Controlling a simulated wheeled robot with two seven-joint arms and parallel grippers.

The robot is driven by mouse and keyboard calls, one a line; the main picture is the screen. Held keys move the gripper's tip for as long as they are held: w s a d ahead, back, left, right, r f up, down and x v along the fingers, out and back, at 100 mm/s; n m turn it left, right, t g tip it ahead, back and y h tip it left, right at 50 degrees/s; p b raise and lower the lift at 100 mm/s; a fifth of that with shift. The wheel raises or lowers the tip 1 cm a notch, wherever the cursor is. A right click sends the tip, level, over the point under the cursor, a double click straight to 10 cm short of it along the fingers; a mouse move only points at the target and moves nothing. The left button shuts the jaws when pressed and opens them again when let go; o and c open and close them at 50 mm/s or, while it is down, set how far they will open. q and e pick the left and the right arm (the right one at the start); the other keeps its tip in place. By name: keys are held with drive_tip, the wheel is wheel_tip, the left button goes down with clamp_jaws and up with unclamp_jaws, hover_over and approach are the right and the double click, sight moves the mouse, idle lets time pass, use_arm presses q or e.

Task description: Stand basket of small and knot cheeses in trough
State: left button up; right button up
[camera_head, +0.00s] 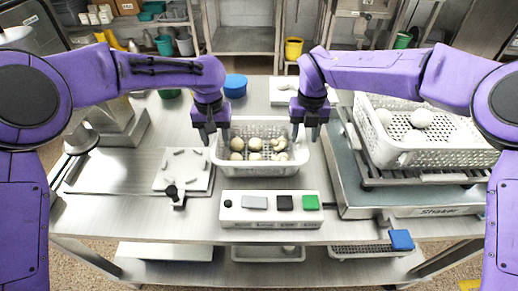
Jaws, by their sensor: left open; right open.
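A white perforated basket (260,170) stands in the middle of the metal table, holding several small pale cheeses, some round and some knot-like (279,145). My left gripper (214,138) is open at the basket's left rim. My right gripper (306,136) is open at its right rim. Whether either one's fingers straddle or touch the rim I cannot tell. A larger white perforated basket (440,158) with round white cheeses (421,118) stands at the right on a metal shaker (420,199). I cannot tell which part is the trough.
A control box (270,210) with grey, black and green buttons stands in front of the basket. A white plate with pale pieces (183,170) lies at left. A blue bowl (235,86) stands behind. Bare table (135,222) shows at front left.

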use_arm(q)
drive_tip(key=shift+w+f, duration=0.1)
drive_tip(key=shift+f, duration=0.25)
use_arm(e)
drive_tip(key=shift+w+f, duration=0.1)
drive_tip(key=shift+f, duration=0.3)
use_arm(q)
drive_tip(key=shift+r, duration=0.1)
use_arm(e)
drive_tip(key=shift+r, duration=0.1)
use_arm(q)
clamp_jaws()
use_arm(e)
clamp_jaws()
